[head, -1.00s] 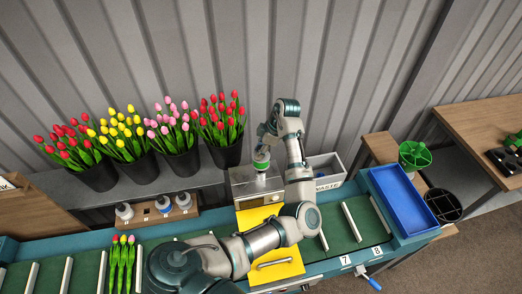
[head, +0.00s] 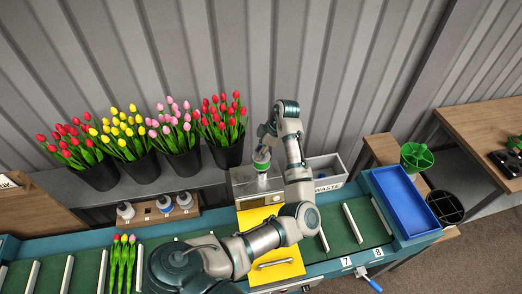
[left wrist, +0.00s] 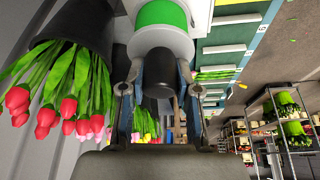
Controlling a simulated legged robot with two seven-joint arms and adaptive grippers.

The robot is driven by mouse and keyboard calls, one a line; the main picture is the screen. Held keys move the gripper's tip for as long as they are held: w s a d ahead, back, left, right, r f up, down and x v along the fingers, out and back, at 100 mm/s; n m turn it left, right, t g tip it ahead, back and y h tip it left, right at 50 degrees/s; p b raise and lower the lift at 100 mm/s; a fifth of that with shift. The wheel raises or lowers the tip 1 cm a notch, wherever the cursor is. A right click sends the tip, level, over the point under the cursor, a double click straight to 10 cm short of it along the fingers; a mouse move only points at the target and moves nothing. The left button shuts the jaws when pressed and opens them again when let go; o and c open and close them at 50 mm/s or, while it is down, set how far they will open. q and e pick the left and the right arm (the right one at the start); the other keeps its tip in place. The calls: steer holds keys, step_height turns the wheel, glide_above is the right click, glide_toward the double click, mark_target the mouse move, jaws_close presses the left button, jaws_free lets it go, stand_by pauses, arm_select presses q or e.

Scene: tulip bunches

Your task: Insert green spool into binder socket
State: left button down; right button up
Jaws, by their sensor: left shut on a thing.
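The green spool (head: 261,165) has a green band and pale flanges. It also shows at the top of the left wrist view (left wrist: 160,14), with a white flange facing me. My left gripper (head: 265,148) points down and is shut on the spool's dark knob (left wrist: 157,82). The spool is over the top of the binder (head: 243,187), a silver box with a yellow front (head: 257,216). The binder socket is hidden under the spool, and I cannot tell whether they touch. My right gripper is not in view.
The grey waste bin (head: 327,183) stands right of my left forearm. Black buckets of tulips (head: 227,154) stand at the left. Several bottles (head: 163,204) sit in a wooden rack left of the binder.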

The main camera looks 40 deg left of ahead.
arm_select(q)
steer(key=shift+d+f, duration=0.1)
steer(key=shift+f, duration=0.2)
steer(key=shift+d+f, duration=0.15)
steer(key=shift+f, duration=0.25)
steer(key=shift+f+b, duration=0.35)
steer(key=shift+f, duration=0.1)
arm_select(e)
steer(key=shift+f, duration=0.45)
arm_select(q)
steer(key=shift+f, duration=0.6)
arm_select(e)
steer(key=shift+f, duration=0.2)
arm_select(q)
steer(key=c, duration=0.7)
jaws_free()
steer(key=shift+c, duration=0.2)
steer(key=shift+r, duration=0.1)
